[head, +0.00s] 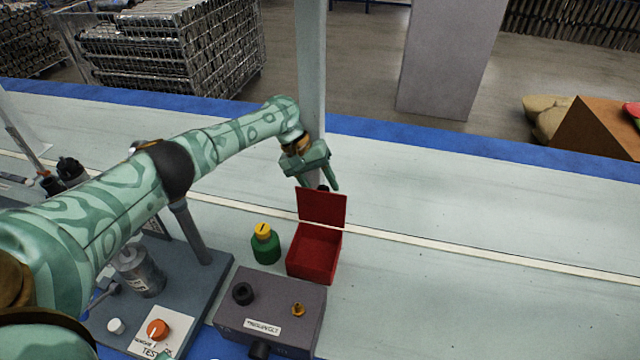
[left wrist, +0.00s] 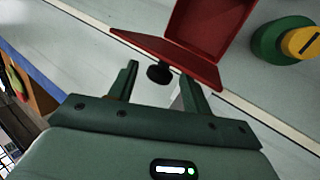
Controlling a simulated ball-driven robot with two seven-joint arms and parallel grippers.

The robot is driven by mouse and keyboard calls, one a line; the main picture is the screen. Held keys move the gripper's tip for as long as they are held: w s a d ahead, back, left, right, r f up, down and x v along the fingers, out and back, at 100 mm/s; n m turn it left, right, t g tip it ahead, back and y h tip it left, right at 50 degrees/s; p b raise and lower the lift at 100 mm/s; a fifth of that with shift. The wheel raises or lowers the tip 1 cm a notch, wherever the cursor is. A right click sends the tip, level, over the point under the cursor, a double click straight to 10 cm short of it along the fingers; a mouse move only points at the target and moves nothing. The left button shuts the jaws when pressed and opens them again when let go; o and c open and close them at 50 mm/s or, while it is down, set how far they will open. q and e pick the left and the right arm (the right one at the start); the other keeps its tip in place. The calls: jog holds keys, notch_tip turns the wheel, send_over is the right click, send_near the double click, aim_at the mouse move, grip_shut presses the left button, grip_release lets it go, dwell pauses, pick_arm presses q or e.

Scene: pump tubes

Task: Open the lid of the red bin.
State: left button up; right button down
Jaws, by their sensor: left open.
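The red bin (head: 313,262) stands on the pale table, with its lid (head: 322,208) raised roughly upright at the back edge and its inside showing. My left gripper (head: 319,182) is open just behind and above the lid's upper edge. In the left wrist view, the lid (left wrist: 152,48) and the bin (left wrist: 208,40) show ahead of the gripper (left wrist: 161,82). A black knob (left wrist: 160,73) on the lid lies between the spread fingers, apart from both as far as I can see. My right gripper is not in view.
A green bottle with a yellow cap (head: 265,243) stands left of the bin. A grey box (head: 270,305) with a black knob and brass fitting is in front. A test stand (head: 185,290) is at the front left. The table right of the bin is clear.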

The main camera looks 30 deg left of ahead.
pick_arm(q)
jog(key=p+v, duration=0.5)
jog(key=v, duration=1.1)
jog(key=shift+r, duration=0.2)
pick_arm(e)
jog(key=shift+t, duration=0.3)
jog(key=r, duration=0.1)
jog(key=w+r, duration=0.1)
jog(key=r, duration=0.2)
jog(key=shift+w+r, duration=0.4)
